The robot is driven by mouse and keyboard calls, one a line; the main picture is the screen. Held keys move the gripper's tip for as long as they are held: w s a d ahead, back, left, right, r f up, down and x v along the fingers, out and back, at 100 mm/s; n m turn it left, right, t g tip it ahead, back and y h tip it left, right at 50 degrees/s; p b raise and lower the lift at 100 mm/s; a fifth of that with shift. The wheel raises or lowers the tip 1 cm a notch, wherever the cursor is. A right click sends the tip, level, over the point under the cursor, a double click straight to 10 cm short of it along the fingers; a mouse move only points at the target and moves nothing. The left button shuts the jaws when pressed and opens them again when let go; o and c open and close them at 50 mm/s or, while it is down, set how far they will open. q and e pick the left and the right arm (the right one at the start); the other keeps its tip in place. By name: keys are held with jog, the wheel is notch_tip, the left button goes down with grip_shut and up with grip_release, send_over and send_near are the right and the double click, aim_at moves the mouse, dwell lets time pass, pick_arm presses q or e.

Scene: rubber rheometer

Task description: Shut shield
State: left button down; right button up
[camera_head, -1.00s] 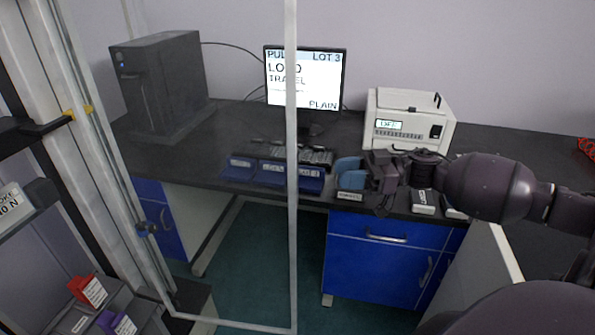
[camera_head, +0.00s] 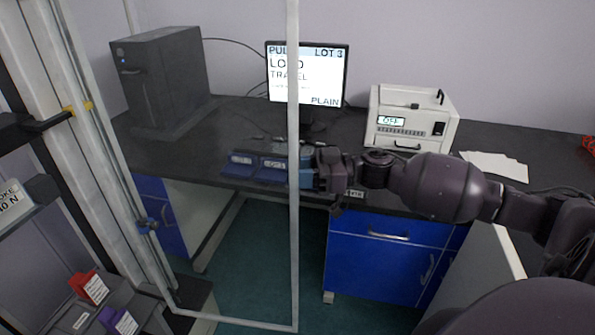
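The shield is a clear panel in a pale metal frame (camera_head: 292,230), standing in the left foreground. It is swung out from the tall testing machine (camera_head: 60,120), with a gap of open room beyond it. A small dark blue knob (camera_head: 147,225) shows at the machine side. My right gripper (camera_head: 308,170) is over the bench's front edge, seen partly behind the frame's upright. Light blue surfaces show at its tips; I cannot tell whether they are finger pads or a held thing, nor whether the fingers are apart. My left gripper is not in view.
Blue labelled trays (camera_head: 241,164) lie at the front of the dark bench (camera_head: 200,150). A monitor (camera_head: 318,75), a computer tower (camera_head: 165,75) and a white instrument (camera_head: 410,115) stand behind. Red (camera_head: 88,287) and purple (camera_head: 118,320) labelled pieces sit at lower left.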

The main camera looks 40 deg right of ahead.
jog(key=shift+c, duration=0.3)
grip_shut()
jog(key=shift+a, duration=0.1)
